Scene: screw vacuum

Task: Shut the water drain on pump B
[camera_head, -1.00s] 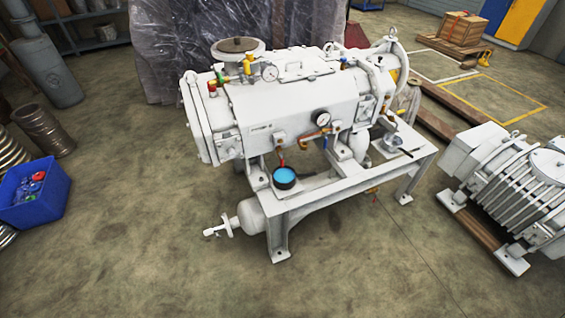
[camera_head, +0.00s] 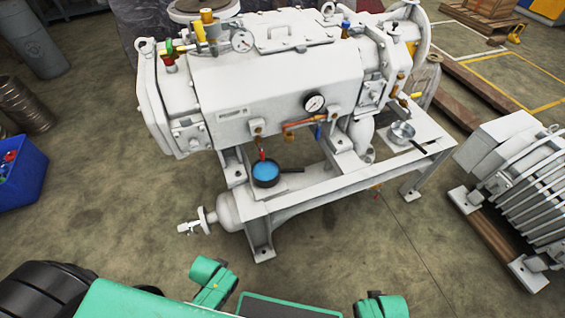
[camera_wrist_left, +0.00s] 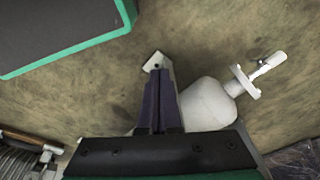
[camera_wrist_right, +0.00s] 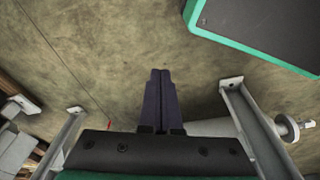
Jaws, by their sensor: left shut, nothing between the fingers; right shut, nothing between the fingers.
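The white pump (camera_head: 270,85) stands on a white frame (camera_head: 330,190). A small red-handled tap (camera_head: 262,155) sits over a round pan of blue liquid (camera_head: 266,173) at its front. A white tank with a handled end fitting (camera_head: 190,228) lies low at the left; the fitting also shows in the left wrist view (camera_wrist_left: 265,64) and right wrist view (camera_wrist_right: 305,126). No label tells me which is the drain. My left gripper (camera_wrist_left: 158,75) is shut and empty, left of the tank. My right gripper (camera_wrist_right: 159,73) is shut and empty. Neither gripper's fingers show in the head view.
A second white machine (camera_head: 510,165) stands on wooden beams at right. A second pan (camera_head: 402,132) sits on the frame's right end. A blue crate (camera_head: 20,175) is at left. A small red piece (camera_wrist_right: 110,124) shows below the frame. The floor before the pump is clear.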

